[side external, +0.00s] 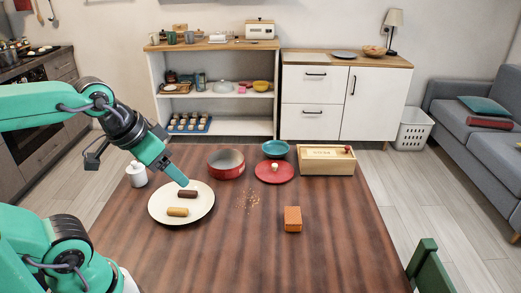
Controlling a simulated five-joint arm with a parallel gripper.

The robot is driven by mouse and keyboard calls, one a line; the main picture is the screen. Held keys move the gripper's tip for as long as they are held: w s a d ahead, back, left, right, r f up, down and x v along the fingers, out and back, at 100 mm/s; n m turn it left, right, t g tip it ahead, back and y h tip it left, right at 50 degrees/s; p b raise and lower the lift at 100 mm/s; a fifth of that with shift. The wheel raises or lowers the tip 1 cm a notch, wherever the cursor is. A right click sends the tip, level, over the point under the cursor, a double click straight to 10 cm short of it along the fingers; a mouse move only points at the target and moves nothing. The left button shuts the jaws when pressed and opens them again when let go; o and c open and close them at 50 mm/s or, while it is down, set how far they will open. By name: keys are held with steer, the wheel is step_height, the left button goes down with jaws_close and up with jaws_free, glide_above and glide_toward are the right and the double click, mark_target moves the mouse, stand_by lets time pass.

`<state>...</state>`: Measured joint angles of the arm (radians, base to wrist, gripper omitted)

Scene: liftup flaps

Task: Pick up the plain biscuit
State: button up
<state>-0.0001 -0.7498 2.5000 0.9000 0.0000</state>
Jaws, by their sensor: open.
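The plain biscuit, a tan finger-shaped bar (177,212), lies on the front part of a cream plate (203,210). A dark brown biscuit (187,194) of similar shape lies behind it on the same plate. My gripper (182,182) comes in from the upper left and points down at the back of the plate. Its tip is close to the dark biscuit and farther from the plain one. It is open and holds nothing that I can see. Whether its tip touches anything cannot be told.
Crumbs (247,199) lie right of the plate. A white jar (136,174) stands left. An orange-brown block (293,219) sits right; the front table is clear.

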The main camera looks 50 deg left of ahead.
steer(key=n+g, duration=0.5)
steer(key=n, duration=0.3)
glide_above(178, 208)
step_height(178, 208, down, 15)
steer(key=shift+a+f+g, duration=0.2)
steer(key=shift+f+g, duration=0.1)
steer(key=shift+f, duration=1.45)
steer(key=shift+f, duration=0.1)
steer(key=shift+s+d+f, duration=0.1)
steer(key=shift+d+f, duration=0.05)
steer(key=shift+f, duration=0.6)
steer(key=shift+s+d+f, duration=0.1)
steer(key=shift+f, duration=0.65)
steer(key=shift+w+f, duration=0.1)
steer(key=shift+f, duration=0.85)
